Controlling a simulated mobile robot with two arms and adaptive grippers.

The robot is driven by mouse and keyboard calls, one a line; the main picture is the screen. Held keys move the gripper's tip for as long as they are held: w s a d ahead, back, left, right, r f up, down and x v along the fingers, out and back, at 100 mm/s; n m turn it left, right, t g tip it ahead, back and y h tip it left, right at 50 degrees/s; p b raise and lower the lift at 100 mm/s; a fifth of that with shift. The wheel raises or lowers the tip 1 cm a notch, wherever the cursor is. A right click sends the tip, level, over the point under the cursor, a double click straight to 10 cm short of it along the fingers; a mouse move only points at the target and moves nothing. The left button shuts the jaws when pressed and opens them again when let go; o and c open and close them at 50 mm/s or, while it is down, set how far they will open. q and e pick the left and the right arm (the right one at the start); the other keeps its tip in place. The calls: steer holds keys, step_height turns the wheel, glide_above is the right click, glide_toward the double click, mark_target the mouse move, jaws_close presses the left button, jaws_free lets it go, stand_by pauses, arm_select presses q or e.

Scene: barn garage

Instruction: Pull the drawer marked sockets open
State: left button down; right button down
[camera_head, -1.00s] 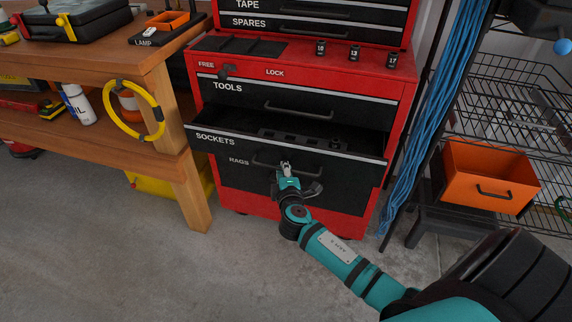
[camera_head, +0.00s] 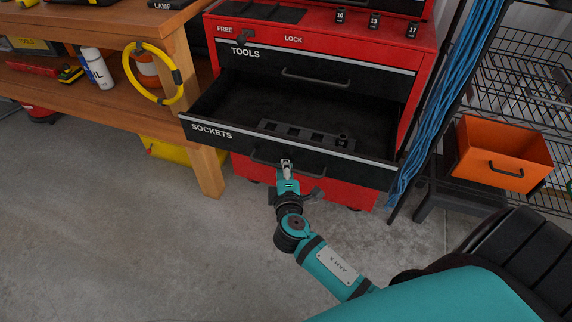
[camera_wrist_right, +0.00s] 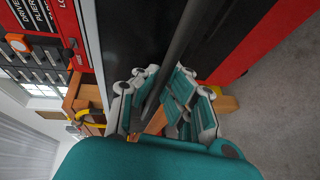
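The sockets drawer (camera_head: 352,172) is pulled well out of the red cabinet, and its white label shows at the front left. Inside lies a dark socket rail (camera_head: 300,133) with one socket at its right end. My right gripper (camera_head: 287,167) is at the dark handle (camera_head: 262,159) on the drawer's front. In the right wrist view the gripper's fingers (camera_wrist_right: 165,105) close around the dark handle bar (camera_wrist_right: 185,50) from both sides. My left gripper is not in view.
The tools drawer (camera_head: 370,86) above is shut. A wooden workbench (camera_head: 206,170) stands at the left, with a yellow ring (camera_head: 127,68) hanging at its side. An orange bin (camera_head: 480,160) is at the right by a wire rack. The concrete floor in front is open.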

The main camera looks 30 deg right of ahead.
steer(key=shift+r, duration=0.1)
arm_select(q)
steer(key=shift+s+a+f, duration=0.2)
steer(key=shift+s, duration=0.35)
arm_select(e)
steer(key=c, duration=1.4)
jaws_free()
steer(key=shift+s+a, duration=0.1)
steer(key=shift+s, duration=0.1)
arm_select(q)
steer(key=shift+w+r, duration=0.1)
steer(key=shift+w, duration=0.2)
arm_select(e)
steer(key=v, duration=1.1)
steer(key=shift+s, duration=0.3)
steer(key=shift+a, duration=0.1)
